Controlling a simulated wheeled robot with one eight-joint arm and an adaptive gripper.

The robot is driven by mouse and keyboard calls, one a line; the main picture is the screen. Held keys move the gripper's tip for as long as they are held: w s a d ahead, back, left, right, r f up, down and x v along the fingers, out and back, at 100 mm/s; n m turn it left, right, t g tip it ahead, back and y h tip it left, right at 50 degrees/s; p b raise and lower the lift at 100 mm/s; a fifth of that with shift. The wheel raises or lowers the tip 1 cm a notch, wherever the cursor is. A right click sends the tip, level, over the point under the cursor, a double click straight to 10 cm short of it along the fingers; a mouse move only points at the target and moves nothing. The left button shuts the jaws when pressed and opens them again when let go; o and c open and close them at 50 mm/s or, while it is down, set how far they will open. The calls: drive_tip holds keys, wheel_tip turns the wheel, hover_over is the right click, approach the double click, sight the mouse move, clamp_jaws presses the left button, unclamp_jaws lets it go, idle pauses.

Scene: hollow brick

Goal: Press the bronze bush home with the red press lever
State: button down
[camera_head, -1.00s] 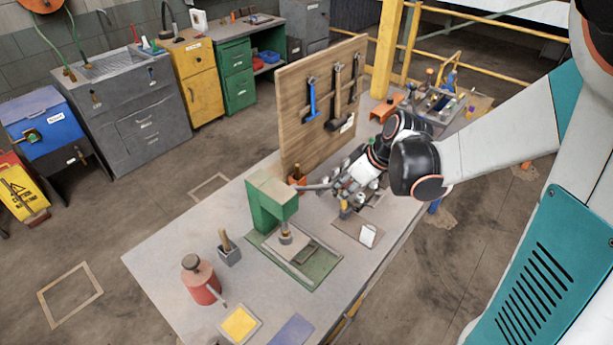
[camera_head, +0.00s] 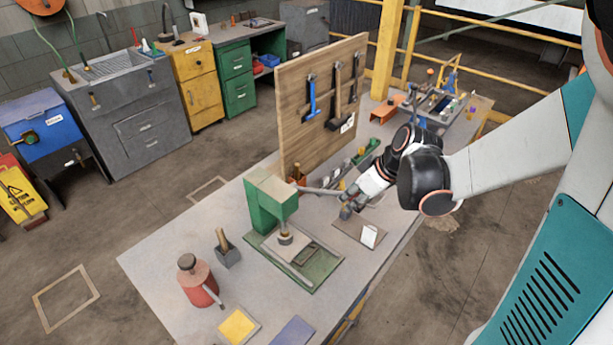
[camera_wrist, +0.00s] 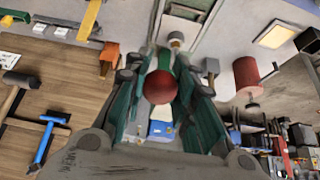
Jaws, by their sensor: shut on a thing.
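The green press (camera_head: 262,205) stands on the bench, its grey lever arm (camera_head: 318,191) reaching out to the right. My gripper (camera_head: 347,208) is at the outer end of that lever. In the wrist view the red lever knob (camera_wrist: 160,87) sits between the fingers of my gripper (camera_wrist: 160,98), which are shut on it. The knob is hidden in the head view. The grey ram (camera_head: 285,237) hangs over the plate on the press base (camera_head: 318,272). I cannot make out the bronze bush at the ram.
A wooden tool board (camera_head: 310,140) stands behind my gripper. A small tray with a white card (camera_head: 369,236) lies to the right of the press. A red can (camera_head: 198,283), a grey holder (camera_head: 227,251) and a yellow pad (camera_head: 239,326) are on the front left.

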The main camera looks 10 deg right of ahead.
drive_tip(key=shift+s+d+f+b, duration=0.2)
drive_tip(key=shift+s+f+b, duration=0.15)
drive_tip(key=shift+f, duration=0.4)
drive_tip(key=shift+s+d+f+b, duration=0.15)
drive_tip(key=shift+s+f+b, duration=0.05)
drive_tip(key=shift+f+b, duration=0.65)
drive_tip(key=shift+s+d+f+b, duration=0.2)
drive_tip(key=shift+s+f+b, duration=0.05)
drive_tip(key=shift+f+b, duration=0.6)
drive_tip(key=shift+s+d+f+b, duration=0.15)
drive_tip(key=shift+s+f+b, duration=0.05)
drive_tip(key=shift+f+b, duration=0.6)
drive_tip(key=shift+f, duration=0.15)
drive_tip(key=f+b, duration=0.5)
drive_tip(key=shift+s+d+f, duration=0.15)
drive_tip(key=shift+s, duration=0.1)
